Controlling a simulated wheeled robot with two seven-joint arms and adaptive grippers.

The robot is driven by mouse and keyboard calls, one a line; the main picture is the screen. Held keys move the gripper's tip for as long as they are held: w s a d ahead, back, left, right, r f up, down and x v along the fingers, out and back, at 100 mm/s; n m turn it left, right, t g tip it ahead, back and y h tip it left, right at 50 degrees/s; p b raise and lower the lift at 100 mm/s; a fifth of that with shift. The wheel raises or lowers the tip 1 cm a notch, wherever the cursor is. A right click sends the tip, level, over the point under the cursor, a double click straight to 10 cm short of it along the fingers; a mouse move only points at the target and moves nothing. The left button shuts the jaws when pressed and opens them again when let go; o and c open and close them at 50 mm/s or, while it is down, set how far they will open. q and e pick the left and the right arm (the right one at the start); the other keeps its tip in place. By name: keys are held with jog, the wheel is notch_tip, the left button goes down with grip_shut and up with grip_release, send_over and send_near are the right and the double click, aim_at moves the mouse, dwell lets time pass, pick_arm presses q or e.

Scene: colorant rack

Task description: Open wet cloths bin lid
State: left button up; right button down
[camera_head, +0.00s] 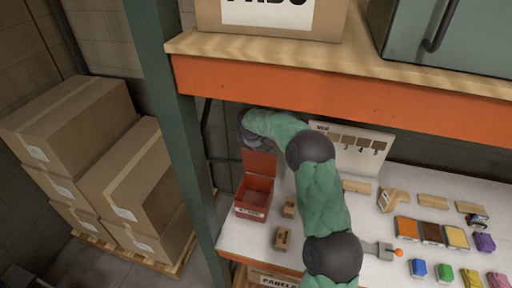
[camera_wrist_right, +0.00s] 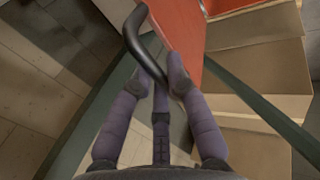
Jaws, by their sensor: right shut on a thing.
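The red wet cloths bin (camera_head: 253,194) stands on the white tabletop, a pale label on its front. Its red lid (camera_head: 260,164) is raised, standing steeply at the back, and I see into the bin. My right arm reaches over from the right, and my right gripper (camera_head: 257,141) is just above the lid, partly hidden by its wrist. In the right wrist view the right gripper (camera_wrist_right: 158,78) is shut on a black curved handle (camera_wrist_right: 145,45), beside a red panel (camera_wrist_right: 182,28) that looks like the lid. The left gripper is not in view.
A green rack post (camera_head: 178,120) stands left of the bin, and an orange beam (camera_head: 330,98) crosses above. Small brown blocks (camera_head: 283,239) lie right of the bin. Coloured packs (camera_head: 430,233) fill the table's right side. Cartons (camera_head: 70,125) are stacked at left.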

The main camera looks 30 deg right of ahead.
jog(key=c, duration=1.5)
grip_release()
jog(key=shift+o, duration=0.2)
jog(key=shift+r, duration=0.2)
jog(key=s+a+r, duration=0.2)
jog(key=s+a, duration=0.6)
jog(key=a, duration=0.2)
jog(key=shift+s, duration=0.3)
jog(key=shift+r, duration=0.1)
